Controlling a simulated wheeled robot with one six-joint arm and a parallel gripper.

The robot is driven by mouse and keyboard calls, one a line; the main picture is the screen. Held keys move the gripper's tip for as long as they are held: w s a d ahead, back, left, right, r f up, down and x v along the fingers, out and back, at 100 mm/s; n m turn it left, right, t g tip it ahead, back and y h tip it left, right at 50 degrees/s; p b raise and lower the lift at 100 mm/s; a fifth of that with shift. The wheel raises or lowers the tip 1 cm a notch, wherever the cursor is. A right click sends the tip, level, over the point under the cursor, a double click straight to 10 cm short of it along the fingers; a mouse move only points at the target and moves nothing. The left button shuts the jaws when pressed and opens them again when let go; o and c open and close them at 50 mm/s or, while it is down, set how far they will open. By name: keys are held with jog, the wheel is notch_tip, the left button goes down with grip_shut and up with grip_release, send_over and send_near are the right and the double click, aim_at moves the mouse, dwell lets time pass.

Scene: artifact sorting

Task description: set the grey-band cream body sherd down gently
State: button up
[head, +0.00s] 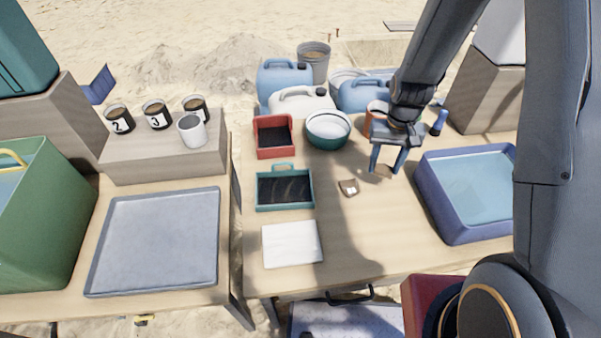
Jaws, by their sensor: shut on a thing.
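My gripper (384,172) points down over the right table, left of the blue basin. It is shut on a small tan-brown sherd (382,171), taken to be the grey-band cream body sherd. The sherd is low between the fingertips. Its band is too small to make out, and I cannot tell whether it touches the table. A second sherd (348,187), cream and brown, lies on the table to the left of my gripper.
The blue basin (430,200) holds water. A green bowl (328,142), red tray (257,137), teal tray (260,190) and white sheet (292,244) stand left. The table's front middle is clear. A grey tray (100,268) lies on the left table.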

jog(key=w+a+m+b, duration=0.2)
jog(key=a, duration=0.3)
notch_tip(320, 180, up, 3)
jog(key=m+b, duration=0.8)
jog(key=m, duration=0.1)
send_over(284, 191)
jog(key=shift+f+p, duration=0.45)
jog(key=shift+f, duration=4.4)
jog(key=o, duration=0.8)
jog(key=shift+f, duration=0.1)
